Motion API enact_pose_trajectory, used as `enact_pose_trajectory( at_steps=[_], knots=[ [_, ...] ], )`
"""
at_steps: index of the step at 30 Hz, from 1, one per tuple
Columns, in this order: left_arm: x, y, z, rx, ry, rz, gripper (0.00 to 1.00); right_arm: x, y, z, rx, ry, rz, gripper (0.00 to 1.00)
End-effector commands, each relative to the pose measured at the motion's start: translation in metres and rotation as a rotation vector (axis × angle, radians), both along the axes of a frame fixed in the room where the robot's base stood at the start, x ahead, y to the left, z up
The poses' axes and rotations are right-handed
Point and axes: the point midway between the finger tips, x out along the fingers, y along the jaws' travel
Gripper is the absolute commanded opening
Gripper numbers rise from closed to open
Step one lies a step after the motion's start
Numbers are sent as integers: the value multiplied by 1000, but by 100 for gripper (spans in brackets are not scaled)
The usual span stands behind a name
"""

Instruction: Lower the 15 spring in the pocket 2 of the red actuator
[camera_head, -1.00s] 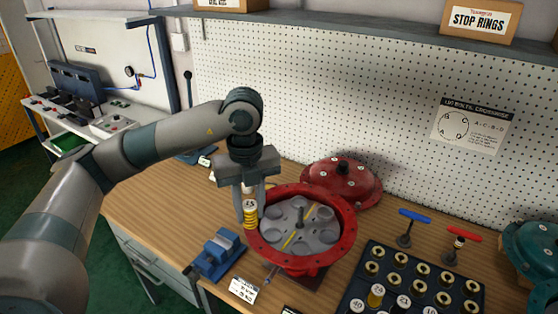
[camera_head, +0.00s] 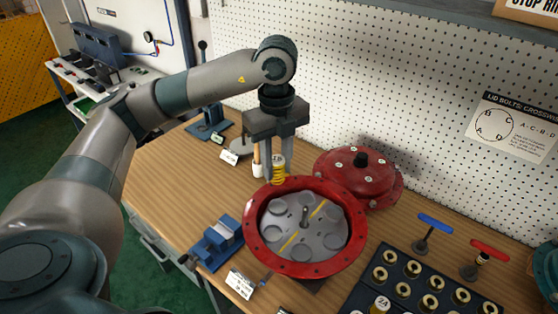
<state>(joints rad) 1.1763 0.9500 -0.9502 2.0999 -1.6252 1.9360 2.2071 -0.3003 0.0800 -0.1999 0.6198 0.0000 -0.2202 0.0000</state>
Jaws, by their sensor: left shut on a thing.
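The red actuator (camera_head: 252,238) is an open round housing on the bench. Its grey inner plate (camera_head: 318,245) has several round pockets, a central stem and yellow strips; the pocket numbers cannot be read. My left gripper (camera_head: 279,172) points down at the actuator's far rim, shut on a yellow spring (camera_head: 278,174) with a pale cap marked 15. The spring is upright and appears above or just behind the rim; its exact height cannot be told. My right gripper is not in view.
A red lid (camera_head: 360,178) lies behind the actuator. A blue vise (camera_head: 217,243) stands to its left. A dark spring tray (camera_head: 385,285) and blue (camera_head: 436,222) and red (camera_head: 489,249) T-handles stand at right. Bare wood (camera_head: 175,180) shows at left.

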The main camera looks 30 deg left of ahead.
Motion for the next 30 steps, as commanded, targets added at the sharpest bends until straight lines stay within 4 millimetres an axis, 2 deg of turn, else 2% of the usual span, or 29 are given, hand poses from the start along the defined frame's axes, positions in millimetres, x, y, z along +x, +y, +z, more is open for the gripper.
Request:
enact_pose_trajectory(
  at_steps=[13, 30],
  knots=[
    [0, 0, -7, 0, 0, -1, 0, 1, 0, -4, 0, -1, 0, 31],
    [0, 0, -39, 0, 1, -2, 0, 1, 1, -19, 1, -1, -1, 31]
  ],
)
